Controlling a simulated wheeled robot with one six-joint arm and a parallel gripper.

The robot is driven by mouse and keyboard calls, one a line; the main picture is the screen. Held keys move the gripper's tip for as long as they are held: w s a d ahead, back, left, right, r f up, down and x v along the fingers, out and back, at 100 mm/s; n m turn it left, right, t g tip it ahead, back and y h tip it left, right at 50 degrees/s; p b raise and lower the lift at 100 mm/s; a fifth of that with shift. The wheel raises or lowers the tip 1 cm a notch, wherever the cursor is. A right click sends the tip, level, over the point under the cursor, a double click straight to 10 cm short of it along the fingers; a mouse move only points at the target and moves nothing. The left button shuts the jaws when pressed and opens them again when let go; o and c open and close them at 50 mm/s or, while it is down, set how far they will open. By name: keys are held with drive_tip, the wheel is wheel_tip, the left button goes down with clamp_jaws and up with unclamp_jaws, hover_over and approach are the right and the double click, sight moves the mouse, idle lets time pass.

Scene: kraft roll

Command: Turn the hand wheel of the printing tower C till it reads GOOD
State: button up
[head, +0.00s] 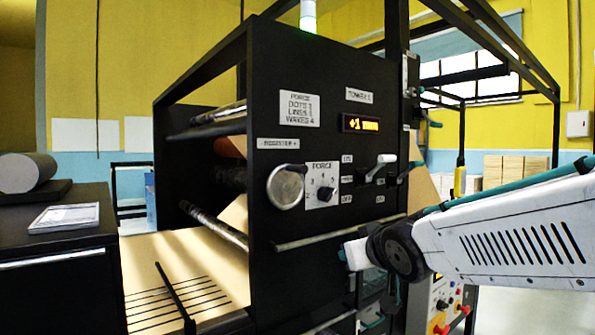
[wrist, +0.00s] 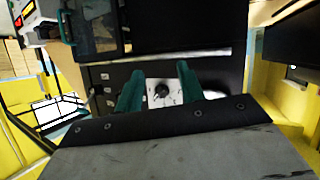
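The hand wheel (head: 285,187) is a silver disc with a small handle on the black side panel of the printing tower (head: 290,90), below the strip that seems to read REGISTER. The tower's small display (head: 360,124) shows orange text, about "+1" with blurred letters after it. The tower label (head: 359,96) above it is blurred. My gripper (wrist: 158,88) is open, its two teal fingers apart and nothing held between them. The white dial plate with a dark knob (wrist: 162,91) shows beyond the fingers.
The FORCE dial plate (head: 322,185) sits right beside the wheel. A lever with a pale handle (head: 381,164) sticks out farther right. A horizontal bar (head: 340,233) runs below the wheel. A brown paper web (head: 185,270) passes at the left. A dark cabinet (head: 60,250) stands far left.

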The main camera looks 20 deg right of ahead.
drive_tip(key=w+a+r+n+t+y, duration=0.1)
drive_tip(key=w+r+n+t+y, duration=0.1)
drive_tip(key=w+r+t+y, duration=0.25)
drive_tip(key=n+t+y, duration=0.3)
drive_tip(key=n+y, duration=0.2)
drive_tip(key=y, duration=0.1)
approach(298, 170)
drive_tip(key=w+r, duration=0.1)
drive_tip(key=w, duration=0.3)
drive_tip(key=x, duration=0.7)
drive_tip(key=shift+a+r, duration=0.15)
drive_tip(key=shift+a, duration=0.15)
clamp_jaws()
